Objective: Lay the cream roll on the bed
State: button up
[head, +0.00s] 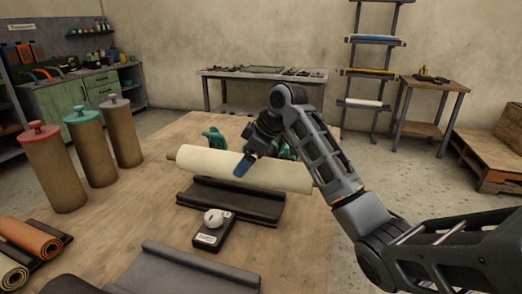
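The gripper looks shut on the roll. A dark trough-like bed (240,204) lies on the table just below and in front of the roll. The roll covers the bed's far edge, and I cannot tell whether they touch.
A small dark box with a white knob (211,232) stands before the bed. Another dark bed (185,272) lies nearer. Three brown capped cylinders (88,147) stand at left. An orange roll (30,238) and another cream roll (10,275) lie front left. Green gloves (215,138) lie behind.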

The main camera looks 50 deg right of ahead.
aim_at(236, 157)
jog(key=w, duration=0.1)
jog(key=w+a+f, duration=0.2)
jog(key=shift+w, duration=0.25)
jog(key=shift+a+f+p, duration=0.1)
jog(key=shift+f+p, duration=0.2)
jog(key=shift+f, duration=1.65)
jog(key=shift+f, duration=0.15)
jog(key=o, duration=1.7)
jog(key=shift+f, duration=0.2)
jog(key=shift+r, duration=0.25)
jog(key=v, duration=1.2)
jog(key=shift+s+f, duration=0.1)
